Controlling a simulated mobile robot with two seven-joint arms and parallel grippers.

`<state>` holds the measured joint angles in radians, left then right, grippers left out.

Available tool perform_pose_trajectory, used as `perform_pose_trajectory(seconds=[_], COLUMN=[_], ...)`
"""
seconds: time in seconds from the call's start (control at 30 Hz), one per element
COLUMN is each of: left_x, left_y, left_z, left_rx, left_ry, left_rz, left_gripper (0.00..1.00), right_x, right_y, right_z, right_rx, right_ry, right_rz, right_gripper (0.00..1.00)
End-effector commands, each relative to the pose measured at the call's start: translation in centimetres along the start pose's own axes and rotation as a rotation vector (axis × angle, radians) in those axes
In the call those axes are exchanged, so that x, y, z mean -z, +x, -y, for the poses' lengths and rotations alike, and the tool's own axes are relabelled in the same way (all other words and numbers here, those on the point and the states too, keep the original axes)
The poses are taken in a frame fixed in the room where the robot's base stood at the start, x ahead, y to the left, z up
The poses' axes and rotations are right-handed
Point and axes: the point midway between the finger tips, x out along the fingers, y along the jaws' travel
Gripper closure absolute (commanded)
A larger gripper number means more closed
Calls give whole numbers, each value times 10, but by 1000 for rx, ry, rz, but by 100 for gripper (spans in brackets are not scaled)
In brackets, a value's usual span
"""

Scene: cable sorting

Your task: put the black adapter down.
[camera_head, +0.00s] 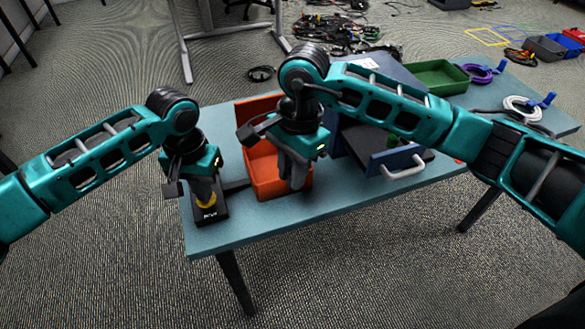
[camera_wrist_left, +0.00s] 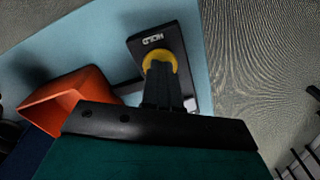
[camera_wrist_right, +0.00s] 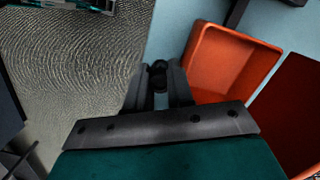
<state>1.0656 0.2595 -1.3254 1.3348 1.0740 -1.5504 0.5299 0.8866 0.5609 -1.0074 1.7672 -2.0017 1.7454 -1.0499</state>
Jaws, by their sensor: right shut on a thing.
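The orange bin also shows in the right wrist view (camera_wrist_right: 205,70), to the right of the fingers. My left gripper (camera_head: 207,197) points down at a black box marked HOLD (camera_head: 211,216) on the table's left end. In the left wrist view its closed fingertips (camera_wrist_left: 160,70) are at the box's yellow ring (camera_wrist_left: 148,58).
The blue-grey table (camera_head: 350,200) is bare along its front edge. Right of the bin is an open drawer with a blue front and white handle (camera_head: 403,170). A green tray (camera_head: 436,76), purple cable (camera_head: 478,73) and white cable (camera_head: 520,106) lie farther right.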

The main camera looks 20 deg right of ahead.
Motion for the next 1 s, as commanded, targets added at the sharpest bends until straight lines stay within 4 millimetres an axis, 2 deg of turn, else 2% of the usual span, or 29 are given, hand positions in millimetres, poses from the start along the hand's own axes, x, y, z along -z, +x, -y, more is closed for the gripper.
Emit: perform_pose_trajectory(seconds=[0.17, 0.67, 0.77, 1.0], left_x=[-2, -1, -1, -1], left_y=[8, 7, 7, 7], left_z=[0, 0, 0, 0], left_rx=[1, 1, 1, 1], left_ry=[-1, -1, -1, -1], left_rz=[7, 5, 4, 4], left_gripper=[100, 100, 100, 100], right_x=[0, 1, 2, 10], right_y=[0, -1, -2, -8], right_z=[0, 2, 7, 26], right_rx=[0, 4, 13, 58], right_ry=[0, 44, 146, 578], right_rz=[0, -3, -10, -29], right_gripper=[100, 100, 100, 100])
